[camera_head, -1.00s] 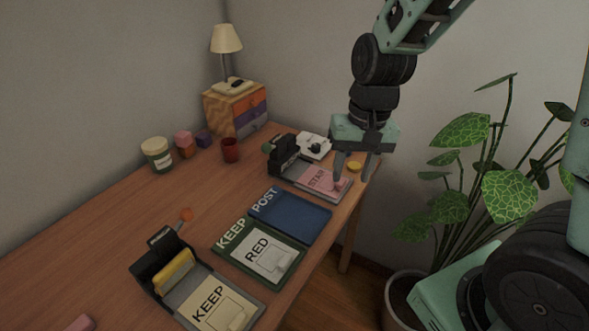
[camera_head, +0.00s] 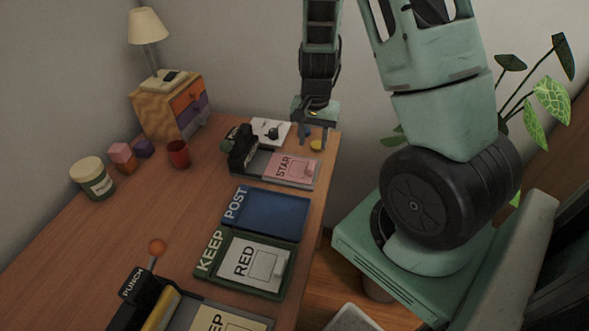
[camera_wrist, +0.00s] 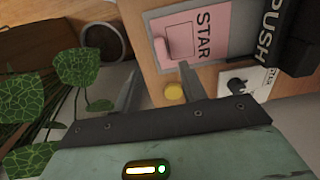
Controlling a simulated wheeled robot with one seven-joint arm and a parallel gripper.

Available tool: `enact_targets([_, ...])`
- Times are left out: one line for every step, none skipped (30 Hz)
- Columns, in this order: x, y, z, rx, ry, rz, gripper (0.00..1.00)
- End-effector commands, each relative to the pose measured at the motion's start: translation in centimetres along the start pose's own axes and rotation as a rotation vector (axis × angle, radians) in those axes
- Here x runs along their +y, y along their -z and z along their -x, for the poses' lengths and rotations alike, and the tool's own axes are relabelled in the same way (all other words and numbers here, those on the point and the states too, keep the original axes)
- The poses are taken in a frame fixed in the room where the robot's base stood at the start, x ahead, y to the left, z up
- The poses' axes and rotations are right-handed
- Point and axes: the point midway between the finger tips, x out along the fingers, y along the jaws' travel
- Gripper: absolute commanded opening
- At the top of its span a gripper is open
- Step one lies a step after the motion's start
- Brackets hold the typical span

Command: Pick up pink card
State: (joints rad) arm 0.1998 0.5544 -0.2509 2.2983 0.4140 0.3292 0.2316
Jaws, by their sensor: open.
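The pink card (camera_head: 286,167), marked STAR, lies flat on a grey plate (camera_head: 309,184) in front of a black device near the far right end of the desk. In the wrist view the pink card (camera_wrist: 188,40) shows at the top, with a raised pink block (camera_wrist: 181,48) on it. My gripper (camera_head: 315,140) is open and empty, above the desk's far right corner, beyond the card. In the wrist view its two fingertips (camera_wrist: 160,78) point toward the card's near edge and stand apart from it.
A black device (camera_head: 242,149) marked PUSH stands left of the card. A white dial box (camera_head: 270,130) and a yellow disc (camera_head: 316,145) lie near my gripper. A blue POST tray (camera_head: 270,213) and green KEEP tray (camera_head: 212,258) are nearer. A plant (camera_wrist: 90,75) stands beyond the desk edge.

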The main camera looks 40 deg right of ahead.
Motion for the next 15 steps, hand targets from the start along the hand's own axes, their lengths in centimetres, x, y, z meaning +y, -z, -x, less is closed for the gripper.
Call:
enact_targets([0.1,0.0,-1.2,-0.004,-0.003,-0.004,0.42])
enact_targets([0.1,0.0,-1.7,-0.004,-0.002,-0.003,0.42])
enact_targets([0.1,-0.1,-2.4,-0.004,-0.002,-0.002,0.42])
enact_targets([0.1,0.0,-2.8,-0.003,-0.002,-0.001,0.42])
enact_targets([0.0,0.0,-3.1,-0.003,-0.001,-0.001,0.42])
enact_targets([0.0,0.0,-3.5,-0.002,-0.001,-0.002,0.42])
enact_targets([0.0,0.0,-3.7,-0.001,-0.001,-0.002,0.42])
enact_targets([0.0,0.0,-3.9,-0.001,0.000,-0.001,0.42])
enact_targets([0.0,0.0,-4.1,-0.001,0.000,0.000,0.42])
enact_targets([0.0,0.0,-4.2,-0.002,0.000,0.001,0.42])
enact_targets([0.0,0.0,-4.3,-0.002,0.000,0.001,0.42])
enact_targets([0.0,0.0,-4.6,-0.002,-0.001,0.001,0.42])
enact_targets([0.0,0.0,-4.9,-0.002,-0.001,0.000,0.42])
enact_targets([0.0,0.1,-5.2,-0.003,-0.001,-0.001,0.42])
enact_targets([0.0,0.1,-5.8,-0.004,-0.002,-0.001,0.42])
